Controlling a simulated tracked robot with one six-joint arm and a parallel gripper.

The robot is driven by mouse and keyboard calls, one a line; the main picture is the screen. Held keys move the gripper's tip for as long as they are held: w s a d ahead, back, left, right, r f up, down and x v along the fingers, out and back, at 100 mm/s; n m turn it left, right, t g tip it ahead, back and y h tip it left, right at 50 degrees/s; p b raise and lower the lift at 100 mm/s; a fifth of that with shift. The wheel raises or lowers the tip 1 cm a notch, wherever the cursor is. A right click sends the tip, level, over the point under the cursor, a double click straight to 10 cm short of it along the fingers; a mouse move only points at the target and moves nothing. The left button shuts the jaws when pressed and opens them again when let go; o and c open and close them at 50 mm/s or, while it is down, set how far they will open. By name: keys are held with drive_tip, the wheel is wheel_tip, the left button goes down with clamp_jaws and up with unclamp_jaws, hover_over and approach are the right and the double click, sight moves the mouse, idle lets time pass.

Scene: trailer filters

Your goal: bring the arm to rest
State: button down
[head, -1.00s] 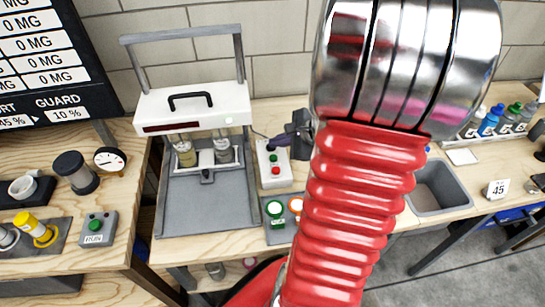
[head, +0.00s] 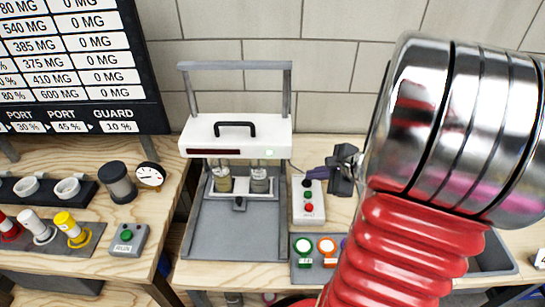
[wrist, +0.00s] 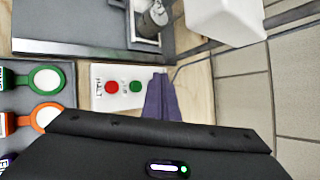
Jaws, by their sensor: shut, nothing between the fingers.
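My arm rises through the right of the head view, a red ribbed sleeve topped by polished metal rings. My gripper (head: 318,173) shows just left of the metal rings as a dark body with purple fingers. It is shut and empty. In the head view its fingertips overlap the upper part of the white control box (head: 308,204), which has green and red buttons. In the wrist view the purple fingers (wrist: 162,98) lie beside that box's end, close to the green button. I cannot tell whether they touch it.
A white press with a black handle (head: 236,128) stands over a grey base plate, with two jars (head: 259,180) under it. Coloured tags (head: 327,247) lie in front. A left bench holds a green-button box (head: 126,240) and coloured cylinders (head: 73,229). A sink (head: 495,254) is at right.

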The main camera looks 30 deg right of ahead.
drive_tip(key=s+a+n+g, duration=0.1)
drive_tip(key=s+a+n, duration=0.1)
drive_tip(key=s+a+f+n+g+y, duration=0.1)
drive_tip(key=s+a+n, duration=0.1)
drive_tip(key=n, duration=0.1)
drive_tip(key=shift+a+f, duration=0.1)
drive_tip(key=shift+a, duration=0.3)
drive_tip(key=s+a+r+n+h, duration=0.1)
drive_tip(key=s+a+r+n, duration=0.1)
drive_tip(key=a+r+n, duration=0.5)
drive_tip(key=s+a+r+n+g+h, duration=0.1)
drive_tip(key=s+a+r+n, duration=0.2)
drive_tip(key=a+r+n, duration=0.4)
drive_tip(key=a+n, duration=0.6)
drive_tip(key=a, duration=0.3)
drive_tip(key=shift+r+n+g, duration=0.2)
drive_tip(key=shift+n+g, duration=0.1)
